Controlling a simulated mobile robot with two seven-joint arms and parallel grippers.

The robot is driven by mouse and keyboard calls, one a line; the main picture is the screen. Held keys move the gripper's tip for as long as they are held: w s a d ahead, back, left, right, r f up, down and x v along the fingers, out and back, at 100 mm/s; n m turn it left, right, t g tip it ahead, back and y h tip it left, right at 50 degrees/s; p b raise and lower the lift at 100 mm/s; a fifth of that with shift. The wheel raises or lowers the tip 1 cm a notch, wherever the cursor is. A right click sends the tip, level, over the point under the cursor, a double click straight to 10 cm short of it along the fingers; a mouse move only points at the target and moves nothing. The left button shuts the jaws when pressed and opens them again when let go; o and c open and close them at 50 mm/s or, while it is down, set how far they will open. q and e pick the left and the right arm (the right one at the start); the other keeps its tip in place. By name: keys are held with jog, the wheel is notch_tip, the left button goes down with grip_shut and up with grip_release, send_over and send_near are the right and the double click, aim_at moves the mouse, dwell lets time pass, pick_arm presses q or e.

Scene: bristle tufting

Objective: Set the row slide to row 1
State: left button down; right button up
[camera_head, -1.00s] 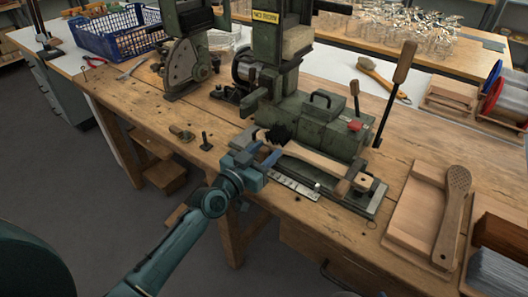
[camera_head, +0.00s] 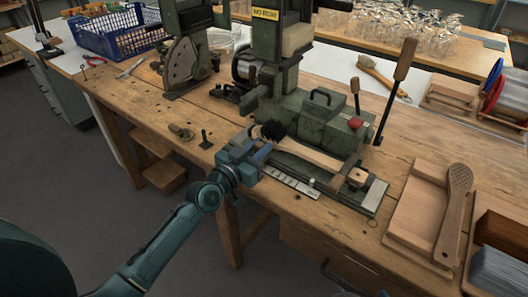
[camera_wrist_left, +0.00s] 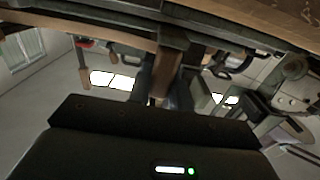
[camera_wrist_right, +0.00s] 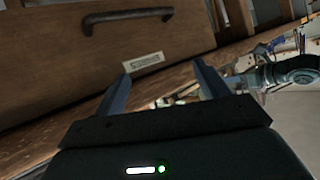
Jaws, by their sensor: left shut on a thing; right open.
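The row slide sits low on the front of the green tufting machine (camera_head: 315,120). It carries a wooden brush handle (camera_head: 310,156) with a dark bristle tuft (camera_head: 273,131) at its left end and a wooden clamp block (camera_head: 357,178) at its right. A pale marked scale strip (camera_head: 291,181) runs along the front; its marks are too small to read. My left gripper (camera_head: 258,153) is shut at the slide's left end; its fingers hide the exact grip point. My right gripper (camera_wrist_right: 163,90) is open and empty before a wooden drawer front (camera_wrist_right: 100,55).
A wooden tray with a brush blank (camera_head: 453,215) lies right of the machine. A blue crate (camera_head: 110,32) stands back left. Small metal parts (camera_head: 182,132) lie left of the slide. The drawer handle (camera_wrist_right: 127,15) is above my right gripper.

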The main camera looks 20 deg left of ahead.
pick_arm(q)
jog(key=a, duration=0.1)
jog(key=w+a+b, duration=0.1)
jog(key=shift+a+f, duration=0.15)
jog(key=shift+a, duration=0.4)
jog(key=shift+r, duration=0.2)
pick_arm(e)
jog(key=shift+s+d+r+t, duration=0.15)
jog(key=shift+s+d+t, duration=0.05)
jog(key=shift+s+t, duration=0.1)
pick_arm(q)
jog(key=c, duration=1.3)
grip_release()
pick_arm(e)
jog(key=shift+w, duration=0.1)
